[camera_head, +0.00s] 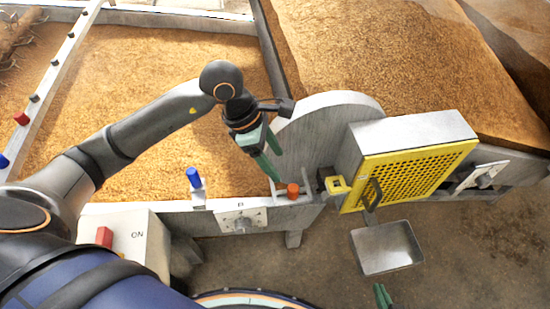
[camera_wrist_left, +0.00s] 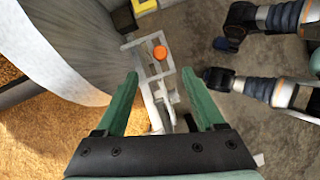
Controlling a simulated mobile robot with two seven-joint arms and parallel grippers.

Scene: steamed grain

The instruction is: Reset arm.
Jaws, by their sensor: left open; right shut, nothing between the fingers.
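My left arm reaches in from the left in the head view. Its gripper (camera_head: 276,166) with green fingers is open and empty, pointing down above the edge of the grain bed near an orange knob (camera_head: 292,190). In the left wrist view the two fingers of this gripper (camera_wrist_left: 160,73) are spread apart, with the orange knob (camera_wrist_left: 160,52) beyond them. My right gripper (camera_head: 382,295) shows only as green fingertips at the bottom edge of the head view, shut and empty, below the metal scoop pan (camera_head: 387,247).
A yellow perforated cover (camera_head: 412,176) on a metal box stands right of a grey round plate (camera_head: 325,120). A blue knob (camera_head: 194,178) and a red switch (camera_head: 104,237) on a box marked ON are at left. Bare floor (camera_head: 470,255) lies at lower right.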

